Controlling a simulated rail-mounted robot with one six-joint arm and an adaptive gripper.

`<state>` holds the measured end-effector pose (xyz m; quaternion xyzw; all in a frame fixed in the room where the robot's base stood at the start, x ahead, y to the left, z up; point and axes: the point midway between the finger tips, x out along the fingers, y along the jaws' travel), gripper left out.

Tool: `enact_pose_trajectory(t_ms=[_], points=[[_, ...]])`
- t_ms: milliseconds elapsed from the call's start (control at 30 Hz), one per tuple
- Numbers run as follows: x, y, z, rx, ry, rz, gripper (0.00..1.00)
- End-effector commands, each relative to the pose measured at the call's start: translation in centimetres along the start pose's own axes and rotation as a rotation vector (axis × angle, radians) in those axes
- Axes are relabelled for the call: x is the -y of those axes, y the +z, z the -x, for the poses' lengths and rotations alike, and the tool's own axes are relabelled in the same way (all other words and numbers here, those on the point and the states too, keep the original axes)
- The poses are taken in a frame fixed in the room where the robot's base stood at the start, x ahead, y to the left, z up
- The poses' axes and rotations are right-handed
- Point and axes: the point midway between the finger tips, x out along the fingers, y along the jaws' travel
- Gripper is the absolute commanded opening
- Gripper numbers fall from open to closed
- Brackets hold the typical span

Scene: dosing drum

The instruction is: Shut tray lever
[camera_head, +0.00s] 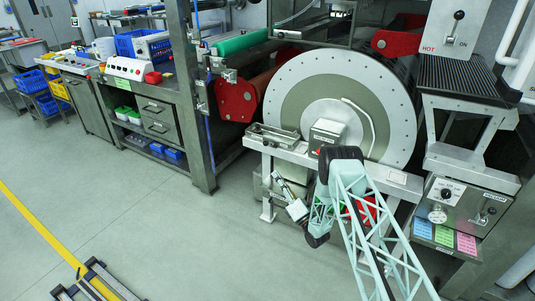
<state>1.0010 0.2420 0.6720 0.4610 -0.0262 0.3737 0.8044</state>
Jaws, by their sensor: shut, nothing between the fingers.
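My gripper (279,180) is at the end of my lattice arm, low in front of the large drum (391,100). Its fingers are shut and empty, pointing up and left beside the metal stand under the drum. A shallow metal tray (275,136) sits on that stand's left part. No lever can be clearly made out at the tray; my arm hides part of the stand. A steel control panel (462,208) at the right has a black knob, a round gauge and a small lever-like handle (484,216). I cannot tell whether that is the tray lever or how it is set.
A labelled grey box (327,136) stands on the stand before the drum, close to my arm. A steel post (191,110) and a workbench (150,95) stand left. Blue, green and pink cards (445,236) hang below the panel.

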Motion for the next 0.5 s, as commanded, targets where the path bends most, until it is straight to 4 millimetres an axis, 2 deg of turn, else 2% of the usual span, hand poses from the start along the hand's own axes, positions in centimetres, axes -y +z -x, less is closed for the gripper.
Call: enact_pose_trajectory(t_ms=[267, 500], points=[[0.0, 0.0, -0.1, 0.000, 0.000, 0.000, 0.00], [0.0, 0.0, -1.2, 0.000, 0.001, 0.001, 0.00]])
